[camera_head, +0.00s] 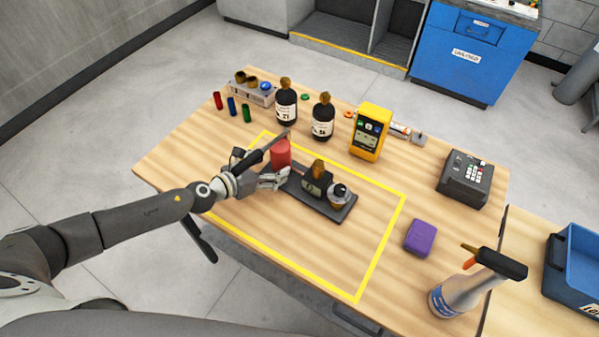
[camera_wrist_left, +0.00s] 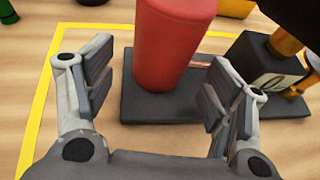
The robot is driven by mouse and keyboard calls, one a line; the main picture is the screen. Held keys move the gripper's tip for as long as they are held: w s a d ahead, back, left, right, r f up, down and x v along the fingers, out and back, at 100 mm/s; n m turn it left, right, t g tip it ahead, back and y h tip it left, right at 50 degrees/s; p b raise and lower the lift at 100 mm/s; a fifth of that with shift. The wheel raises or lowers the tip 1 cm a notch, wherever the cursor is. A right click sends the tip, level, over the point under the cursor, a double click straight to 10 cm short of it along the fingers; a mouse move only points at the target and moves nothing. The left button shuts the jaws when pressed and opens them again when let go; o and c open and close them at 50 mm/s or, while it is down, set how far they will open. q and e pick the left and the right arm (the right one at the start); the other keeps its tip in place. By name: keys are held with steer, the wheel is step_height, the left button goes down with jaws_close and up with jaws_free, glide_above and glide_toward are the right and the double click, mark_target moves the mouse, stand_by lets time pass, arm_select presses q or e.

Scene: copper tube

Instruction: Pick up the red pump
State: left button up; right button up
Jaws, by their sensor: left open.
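The red pump (camera_head: 281,153) is a red cylinder standing upright at the left end of a dark base plate (camera_head: 327,209) on the table. In the left wrist view the red pump (camera_wrist_left: 174,42) stands ahead of the fingers, between their lines of reach, with its top cut off by the frame. My left gripper (camera_head: 276,178) is at the near side of the pump. In the wrist view its two fingers (camera_wrist_left: 158,92) are spread open with nothing between the pads. My right gripper is not in view.
A black block with brass fittings (camera_head: 317,182) stands on the same plate, right of the pump. Dark bottles (camera_head: 286,105), a yellow meter (camera_head: 370,132) and small coloured tubes (camera_head: 232,106) stand behind. A purple block (camera_head: 420,237) and spray bottle (camera_head: 458,293) are at right. The front table area is clear.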

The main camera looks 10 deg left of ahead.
arm_select(q)
steer(key=shift+x, duration=1.15)
steer(key=shift+s, duration=0.15)
jaws_close()
steer(key=shift+w+r, duration=0.25)
steer(key=shift+r, duration=0.05)
